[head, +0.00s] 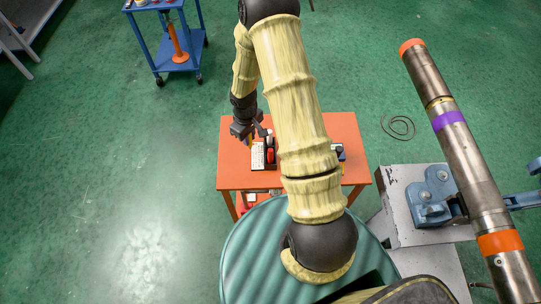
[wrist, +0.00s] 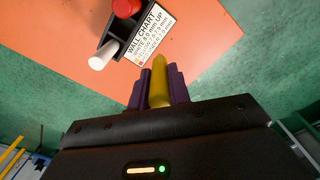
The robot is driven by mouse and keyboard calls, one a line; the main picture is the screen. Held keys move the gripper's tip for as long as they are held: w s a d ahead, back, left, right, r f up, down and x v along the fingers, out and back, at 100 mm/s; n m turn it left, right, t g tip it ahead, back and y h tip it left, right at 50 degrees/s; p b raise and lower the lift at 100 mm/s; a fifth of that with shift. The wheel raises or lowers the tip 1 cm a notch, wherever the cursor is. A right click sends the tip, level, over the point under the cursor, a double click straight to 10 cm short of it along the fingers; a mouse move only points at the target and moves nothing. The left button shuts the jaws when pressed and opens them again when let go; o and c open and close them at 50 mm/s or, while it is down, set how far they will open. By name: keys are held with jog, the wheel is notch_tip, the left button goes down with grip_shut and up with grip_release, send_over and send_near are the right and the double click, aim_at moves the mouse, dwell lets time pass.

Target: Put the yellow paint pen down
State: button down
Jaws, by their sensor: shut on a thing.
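The yellow paint pen (wrist: 159,82) is between the purple fingertips of my gripper (wrist: 158,91) in the wrist view, and the fingers are shut on it. In the head view my gripper (head: 247,130) is over the left part of the orange table (head: 234,172); the pen is too small there to make out clearly. A dark pen holder (wrist: 118,34) on the table carries a red pen (wrist: 126,8) and a white pen (wrist: 101,55). A white label (wrist: 150,36) headed "WALL CHART" is beside them. The held pen is apart from the holder.
A steel pipe (head: 464,160) with orange and purple bands crosses the right side, by a blue vise (head: 432,198). A blue trolley (head: 167,50) stands at the back left. The table's left front is bare; other items are partly hidden behind my arm.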

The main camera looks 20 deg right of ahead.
jog(key=s+d+r+n+b, duration=0.25)
jog(key=d+n, duration=0.45)
jog(key=n, duration=1)
jog(key=shift+w+f+p, duration=0.15)
jog(key=shift+f, duration=1.15)
jog(key=shift+w+f+p, duration=0.1)
jog(key=shift+f+p, duration=0.05)
jog(key=shift+f, duration=1.1)
jog(key=shift+f+p, duration=0.45)
jog(key=shift+f, duration=1.65)
